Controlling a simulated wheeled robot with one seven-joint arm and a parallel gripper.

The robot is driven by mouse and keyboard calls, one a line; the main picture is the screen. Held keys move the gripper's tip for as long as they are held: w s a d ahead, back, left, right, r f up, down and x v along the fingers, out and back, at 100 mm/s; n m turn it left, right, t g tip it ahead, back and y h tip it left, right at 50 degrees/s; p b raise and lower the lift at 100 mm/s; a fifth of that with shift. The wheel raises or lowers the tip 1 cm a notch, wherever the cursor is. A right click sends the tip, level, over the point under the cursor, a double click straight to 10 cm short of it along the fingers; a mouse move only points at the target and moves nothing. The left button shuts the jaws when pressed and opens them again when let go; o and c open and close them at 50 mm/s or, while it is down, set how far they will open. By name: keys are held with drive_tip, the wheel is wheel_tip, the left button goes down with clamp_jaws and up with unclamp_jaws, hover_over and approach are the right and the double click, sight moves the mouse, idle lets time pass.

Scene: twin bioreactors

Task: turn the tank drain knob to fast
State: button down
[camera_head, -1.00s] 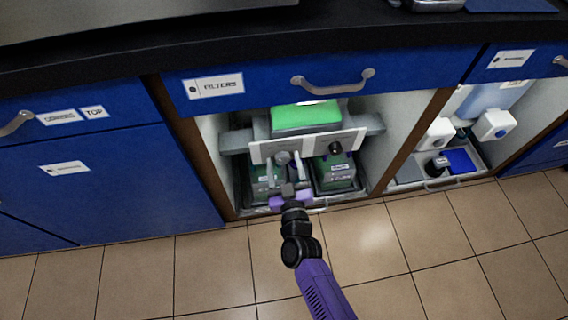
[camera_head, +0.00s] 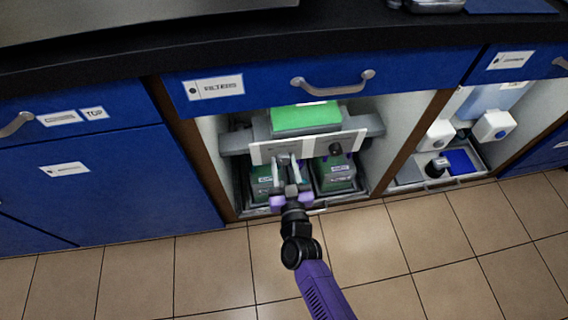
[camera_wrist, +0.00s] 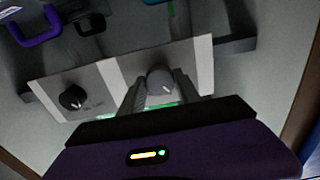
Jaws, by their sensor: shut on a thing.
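A pale panel (camera_head: 262,154) spans the front of the apparatus in the open cabinet bay. It carries a grey knob with a light pointer mark, seen in the wrist view (camera_wrist: 160,82), and a black knob (camera_head: 335,149), also in the wrist view (camera_wrist: 72,98). My gripper (camera_head: 284,163) is at the grey knob, its two fingers shut on either side of it in the wrist view (camera_wrist: 159,90). In the head view the fingers mostly hide the grey knob. The black knob is uncovered. The panel lettering is too small to read.
Two green-filled vessels stand below the panel, the right one (camera_head: 334,172) clearer. A green-topped block (camera_head: 305,117) is above. The filters drawer (camera_head: 330,84) and its handle hang over the bay. A wooden divider (camera_head: 417,143) is to the right. The tiled floor is clear.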

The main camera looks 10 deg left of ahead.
drive_tip(key=m, duration=0.4)
drive_tip(key=shift+m, duration=0.3)
drive_tip(key=m+b, duration=0.1)
drive_tip(key=m, duration=0.2)
drive_tip(key=shift+m, duration=0.4)
drive_tip(key=m+b, duration=0.1)
drive_tip(key=m, duration=0.3)
drive_tip(key=shift+m+b, duration=0.45)
drive_tip(key=shift+m, duration=1.15)
drive_tip(key=c, duration=0.9)
unclamp_jaws()
drive_tip(key=shift+o, duration=0.2)
